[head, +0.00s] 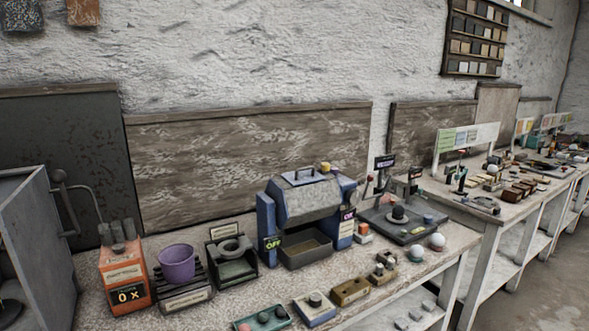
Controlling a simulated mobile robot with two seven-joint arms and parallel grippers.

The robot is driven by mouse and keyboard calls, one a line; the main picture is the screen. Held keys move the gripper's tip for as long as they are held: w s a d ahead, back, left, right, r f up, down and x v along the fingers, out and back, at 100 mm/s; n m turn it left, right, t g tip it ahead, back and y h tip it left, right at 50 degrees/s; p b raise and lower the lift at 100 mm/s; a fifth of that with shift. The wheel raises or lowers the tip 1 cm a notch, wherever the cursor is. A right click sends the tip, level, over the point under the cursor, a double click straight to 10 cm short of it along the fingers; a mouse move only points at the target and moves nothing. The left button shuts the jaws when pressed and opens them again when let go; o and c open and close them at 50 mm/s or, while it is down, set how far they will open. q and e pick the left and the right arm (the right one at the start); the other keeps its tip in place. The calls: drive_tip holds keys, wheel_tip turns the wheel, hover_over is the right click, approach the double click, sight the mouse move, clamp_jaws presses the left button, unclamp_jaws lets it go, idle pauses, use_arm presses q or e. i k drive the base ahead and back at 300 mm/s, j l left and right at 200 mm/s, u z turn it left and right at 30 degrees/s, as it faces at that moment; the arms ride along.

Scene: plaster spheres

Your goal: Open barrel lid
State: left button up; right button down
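A grey faceted barrel (308,205) lies on its side between two blue end supports on the workbench. A lid (303,182) with a dark bar handle is on top of the barrel and looks closed. A small yellow part (325,168) sits at the right of the lid. A dark open tray (306,248) is under the barrel. A label reading OFF (273,243) is on the left support, and a purple-lettered sign (347,214) is on the right one. Neither of my grippers is in view.
Left of the barrel stand a black holder (232,258), a purple bucket (177,264) and an orange box (125,278) reading 0 x. Small trays, including a tan one (350,291), lie in front. A flat dark machine (402,222) with two spheres beside it stands right.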

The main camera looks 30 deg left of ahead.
sight(304, 175)
drive_tip(key=i+l+u, duration=0.15)
drive_tip(key=i+u, duration=0.15)
drive_tip(key=u, duration=0.15)
drive_tip(key=i+l+u, duration=0.2)
drive_tip(key=u, duration=0.3)
